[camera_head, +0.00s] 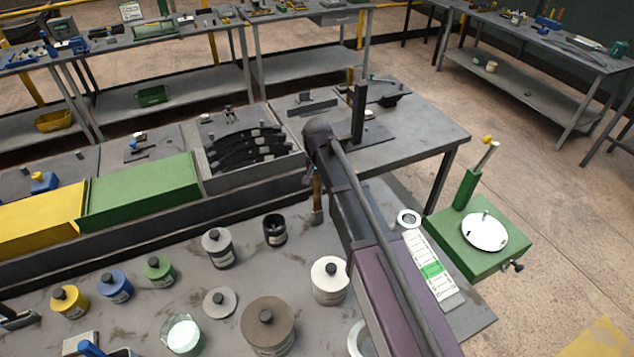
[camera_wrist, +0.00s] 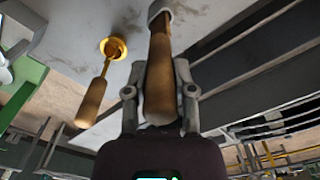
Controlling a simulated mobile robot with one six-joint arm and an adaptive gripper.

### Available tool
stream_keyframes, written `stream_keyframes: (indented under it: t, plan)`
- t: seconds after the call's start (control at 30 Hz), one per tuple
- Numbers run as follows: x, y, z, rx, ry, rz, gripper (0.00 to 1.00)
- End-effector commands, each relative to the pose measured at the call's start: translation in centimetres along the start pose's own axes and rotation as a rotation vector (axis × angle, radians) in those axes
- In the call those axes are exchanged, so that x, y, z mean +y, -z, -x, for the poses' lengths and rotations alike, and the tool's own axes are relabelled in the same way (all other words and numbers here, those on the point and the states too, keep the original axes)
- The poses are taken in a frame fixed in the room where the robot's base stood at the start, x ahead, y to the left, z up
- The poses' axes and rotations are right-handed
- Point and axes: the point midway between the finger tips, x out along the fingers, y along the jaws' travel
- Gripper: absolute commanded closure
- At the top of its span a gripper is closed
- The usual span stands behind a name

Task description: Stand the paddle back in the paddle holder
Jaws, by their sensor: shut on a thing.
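My gripper (camera_wrist: 159,92) is shut on the wooden handle of the paddle (camera_wrist: 159,60), with one finger on each side. A grey collar shows at the handle's far end, at the top of the wrist view. In the head view, the paddle's brown handle (camera_head: 317,190) hangs roughly upright below my wrist, with a grey lower end over the bench. I cannot tell whether that end touches the bench. No paddle holder can be made out for certain; my arm covers part of the bench.
A second wooden-handled tool (camera_wrist: 95,100) stands left of my gripper, at a brass ring (camera_wrist: 113,46). A dark open cup (camera_head: 274,230), lidded grey pot (camera_head: 218,248) and white pot (camera_head: 329,281) stand nearby.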

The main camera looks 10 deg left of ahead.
Motion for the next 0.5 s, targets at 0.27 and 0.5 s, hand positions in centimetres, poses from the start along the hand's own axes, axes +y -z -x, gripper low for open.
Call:
stream_keyframes:
  t: [0.27,0.5]
  plan:
    - [0.0,0.0,-0.47,0.0,0.0,0.0,1.0]
    - [0.0,0.0,-0.81,0.0,0.0,0.0,1.0]
